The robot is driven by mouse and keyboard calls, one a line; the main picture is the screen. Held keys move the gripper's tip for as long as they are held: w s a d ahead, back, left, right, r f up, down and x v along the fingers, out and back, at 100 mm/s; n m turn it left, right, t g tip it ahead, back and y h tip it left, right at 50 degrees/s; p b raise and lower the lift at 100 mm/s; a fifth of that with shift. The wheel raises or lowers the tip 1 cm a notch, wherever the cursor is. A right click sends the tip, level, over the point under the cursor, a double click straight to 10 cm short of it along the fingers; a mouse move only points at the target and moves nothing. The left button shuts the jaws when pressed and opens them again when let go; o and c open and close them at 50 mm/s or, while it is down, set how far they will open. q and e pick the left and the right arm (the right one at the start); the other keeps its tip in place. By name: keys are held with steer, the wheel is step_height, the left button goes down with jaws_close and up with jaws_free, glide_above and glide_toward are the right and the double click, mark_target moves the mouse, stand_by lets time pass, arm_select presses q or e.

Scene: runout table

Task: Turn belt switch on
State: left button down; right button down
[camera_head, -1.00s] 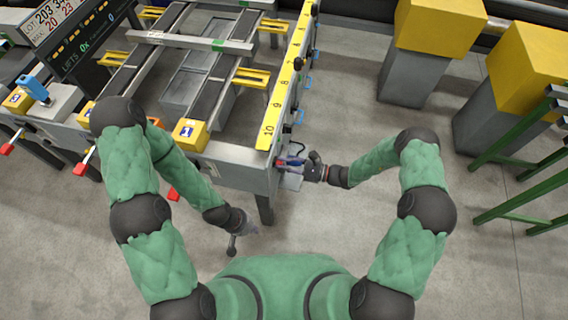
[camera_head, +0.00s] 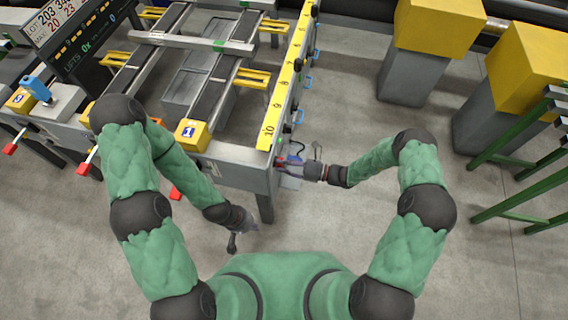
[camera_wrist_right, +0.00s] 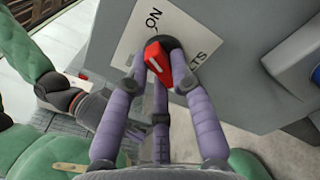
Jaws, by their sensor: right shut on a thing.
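The red switch knob (camera_wrist_right: 157,58) sits on a dark round base on a white label plate (camera_wrist_right: 135,38) in the right wrist view. The plate reads "ON" above the knob and letters ending in "TS" to its right. My right gripper (camera_wrist_right: 165,84) is shut on the knob, with purple fingers on both sides of it. In the head view my right gripper (camera_head: 288,166) is at the front right corner of the table, where the knob is too small to make out. My left gripper (camera_head: 243,222) hangs in front of the table, away from the switch; its fingers are unclear.
The runout table (camera_head: 235,165) has a yellow numbered rail (camera_head: 283,85) with blue hooks along its right side. Red-tipped levers (camera_head: 82,168) stick out at the front left. Yellow-topped grey blocks (camera_head: 438,25) and a green rack (camera_head: 520,190) stand at right. Open floor lies between.

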steer(key=shift+m, duration=1.7)
steer(key=c, duration=1.1)
jaws_free()
steer(key=shift+o, duration=0.2)
steer(key=shift+d, duration=0.1)
steer(key=v, duration=1.2)
